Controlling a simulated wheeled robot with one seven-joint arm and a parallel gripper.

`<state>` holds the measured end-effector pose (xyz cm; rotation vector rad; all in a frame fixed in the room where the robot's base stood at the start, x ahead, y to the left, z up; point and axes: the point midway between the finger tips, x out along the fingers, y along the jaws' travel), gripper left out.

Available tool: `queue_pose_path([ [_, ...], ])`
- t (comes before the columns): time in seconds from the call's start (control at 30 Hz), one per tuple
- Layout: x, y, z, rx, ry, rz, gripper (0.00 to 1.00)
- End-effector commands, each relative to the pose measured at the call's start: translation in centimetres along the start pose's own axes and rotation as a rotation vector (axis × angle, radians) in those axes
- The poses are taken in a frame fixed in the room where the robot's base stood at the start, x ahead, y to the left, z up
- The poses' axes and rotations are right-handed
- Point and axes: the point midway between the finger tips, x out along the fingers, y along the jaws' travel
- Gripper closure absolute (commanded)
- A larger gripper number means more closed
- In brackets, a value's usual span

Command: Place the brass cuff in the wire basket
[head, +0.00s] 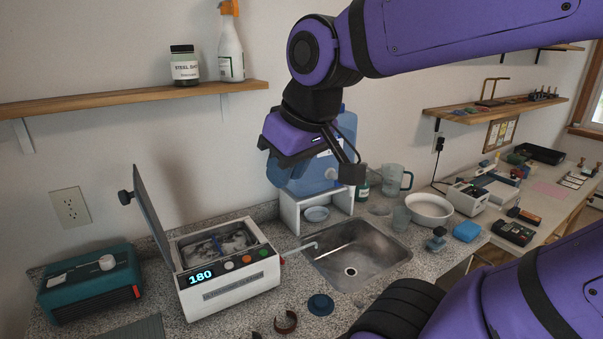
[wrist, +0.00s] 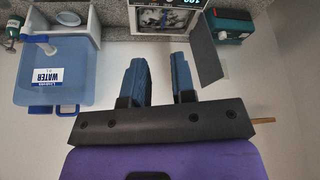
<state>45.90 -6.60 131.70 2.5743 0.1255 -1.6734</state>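A reddish-brown open cuff (head: 293,318) lies on the speckled counter at the bottom of the head view, in front of the cleaner. A second reddish piece (head: 256,335) beside it is cut off by the frame edge; I cannot tell which is brass. A wire basket (head: 213,243) appears to sit inside the open white cleaner tank; its interior is small, and it shows dimly in the wrist view (wrist: 165,18). My gripper (wrist: 159,62) is open and empty, with a clear gap between its fingers.
The cleaner (head: 232,290) shows 180, its lid (head: 155,220) raised at left. A teal device (head: 90,283) stands left of it. A sink (head: 355,255), blue round piece (head: 320,304) and water jug (head: 318,170) are to the right. A shelf (head: 130,101) hangs above.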

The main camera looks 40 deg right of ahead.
Motion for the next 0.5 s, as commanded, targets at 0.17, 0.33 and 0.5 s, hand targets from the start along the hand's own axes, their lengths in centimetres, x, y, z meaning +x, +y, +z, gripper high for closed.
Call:
queue_pose_path([
  [0.17,-1.1,0.0,2.2,0.082,0.038,0.026,0.76],
  [0.33,-1.2,0.0,2.8,0.106,0.044,0.032,0.76],
  [0.5,-1.2,0.0,2.8,0.105,0.044,0.032,0.76],
])
